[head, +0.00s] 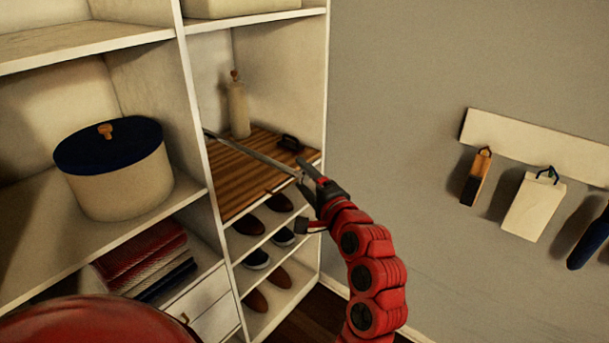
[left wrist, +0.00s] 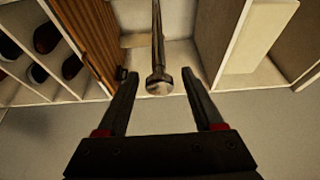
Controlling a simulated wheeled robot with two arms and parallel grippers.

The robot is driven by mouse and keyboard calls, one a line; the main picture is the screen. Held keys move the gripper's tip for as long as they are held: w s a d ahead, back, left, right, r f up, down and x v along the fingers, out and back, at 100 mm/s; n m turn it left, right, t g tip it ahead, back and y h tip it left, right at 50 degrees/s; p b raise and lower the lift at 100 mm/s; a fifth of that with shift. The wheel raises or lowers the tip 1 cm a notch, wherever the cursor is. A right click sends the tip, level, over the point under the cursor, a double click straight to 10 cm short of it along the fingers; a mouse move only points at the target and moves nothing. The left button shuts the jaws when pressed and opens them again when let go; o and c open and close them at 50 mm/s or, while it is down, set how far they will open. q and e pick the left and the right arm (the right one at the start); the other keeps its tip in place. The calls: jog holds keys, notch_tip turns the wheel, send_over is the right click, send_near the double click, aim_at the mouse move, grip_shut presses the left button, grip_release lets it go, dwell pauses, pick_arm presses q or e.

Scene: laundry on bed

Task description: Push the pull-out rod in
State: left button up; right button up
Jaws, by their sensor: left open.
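The pull-out rod (head: 252,153) is a thin metal bar sticking out of the upper right shelf compartment toward the front. In the left wrist view the rod (left wrist: 158,45) points at the camera, with its round end near the fingertips. My left gripper (head: 302,174) is at the rod's outer end. In the left wrist view its two dark fingers (left wrist: 159,76) are spread, one on each side of the rod end, with gaps visible on both sides. I cannot tell whether anything touches the rod. My right gripper is not in view.
A brown slatted panel (head: 235,185) lies below the rod, with a bottle (head: 238,110) and a small dark object (head: 290,143) on it. Shoes (head: 257,259) fill the shelves beneath. A round box (head: 115,180) stands left.

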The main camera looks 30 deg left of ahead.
pick_arm(q)
grip_shut()
dwell(0.3)
dwell(1.1)
